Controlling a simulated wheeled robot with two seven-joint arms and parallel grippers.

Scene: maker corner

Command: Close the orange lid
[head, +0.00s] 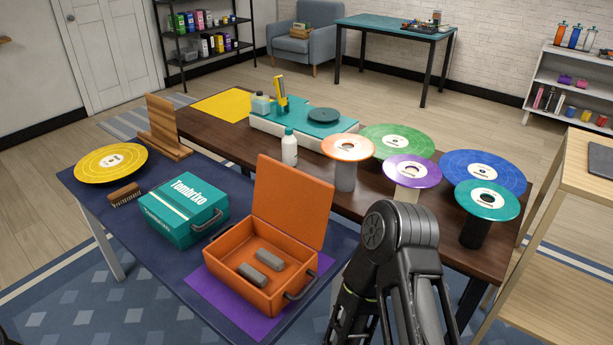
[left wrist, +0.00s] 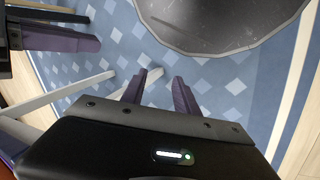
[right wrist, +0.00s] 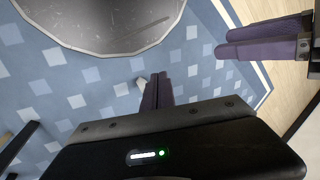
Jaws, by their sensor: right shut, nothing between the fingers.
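The orange lid (head: 292,200) stands up open at the back of the orange case (head: 234,284) in the head view. The case sits on a purple mat (head: 222,309) on the blue-topped table, with two grey blocks (head: 262,268) inside and a dark handle at its front right. Neither gripper's fingers show in the head view. In the left wrist view my left gripper (left wrist: 161,90) is open and empty above the floor. In the right wrist view my right gripper (right wrist: 157,92) is shut and empty, also above the floor. Both are away from the case.
A closed teal case (head: 184,212) stands left of the orange one, with a brush (head: 124,195) and a yellow record (head: 110,163) farther left. Several records on stands and a white bottle (head: 289,148) are behind. My right arm is right of the case.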

